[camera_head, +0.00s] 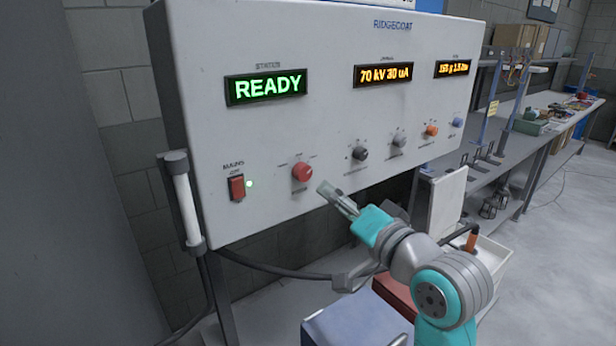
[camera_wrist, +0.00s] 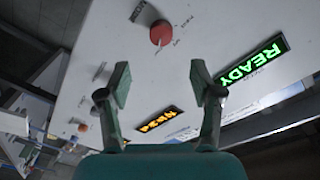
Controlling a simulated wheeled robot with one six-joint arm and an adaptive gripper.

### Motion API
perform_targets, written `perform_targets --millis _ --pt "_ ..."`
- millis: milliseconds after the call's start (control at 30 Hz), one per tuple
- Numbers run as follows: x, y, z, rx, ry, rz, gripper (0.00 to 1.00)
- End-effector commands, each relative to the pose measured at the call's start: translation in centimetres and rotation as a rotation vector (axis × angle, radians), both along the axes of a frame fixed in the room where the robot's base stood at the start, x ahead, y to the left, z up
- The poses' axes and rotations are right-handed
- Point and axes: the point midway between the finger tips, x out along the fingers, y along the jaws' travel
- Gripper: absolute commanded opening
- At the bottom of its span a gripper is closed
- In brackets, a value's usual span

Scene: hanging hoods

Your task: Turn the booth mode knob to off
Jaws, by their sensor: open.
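A red round knob (camera_head: 302,172) sits low on the front of the white control panel (camera_head: 330,120), right of the mains switch. Small labels surround it, too small to read, so I cannot confirm it is the booth mode knob. Which way it points is unclear. My gripper (camera_head: 328,188) is just right of and below the red knob in the head view, apart from it. In the wrist view my gripper (camera_wrist: 160,80) is open and empty, its fingers spread, with the red knob (camera_wrist: 160,32) beyond the fingertips, between their lines.
The green display (camera_head: 266,86) reads READY. A white handle-like bar (camera_head: 187,205) is at the left edge.

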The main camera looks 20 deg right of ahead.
Motion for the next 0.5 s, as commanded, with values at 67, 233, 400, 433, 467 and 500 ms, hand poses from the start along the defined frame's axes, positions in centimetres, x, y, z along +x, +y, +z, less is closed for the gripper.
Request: perform_targets --millis 67,233,400,433,467,500 --pt "0.4 0.1 0.3 0.001 -0.001 0.002 0.65" --pt "2.3 0.6 0.2 0.002 0.001 0.004 0.65" --pt "5.3 1.3 0.2 0.000 0.000 0.004 0.65" --pt "5.9 1.4 0.2 0.000 0.000 0.004 0.65" --pt "6.3 1.5 0.3 0.000 -0.001 0.003 0.65" --pt "7.0 1.6 0.2 0.000 0.000 0.004 0.65"
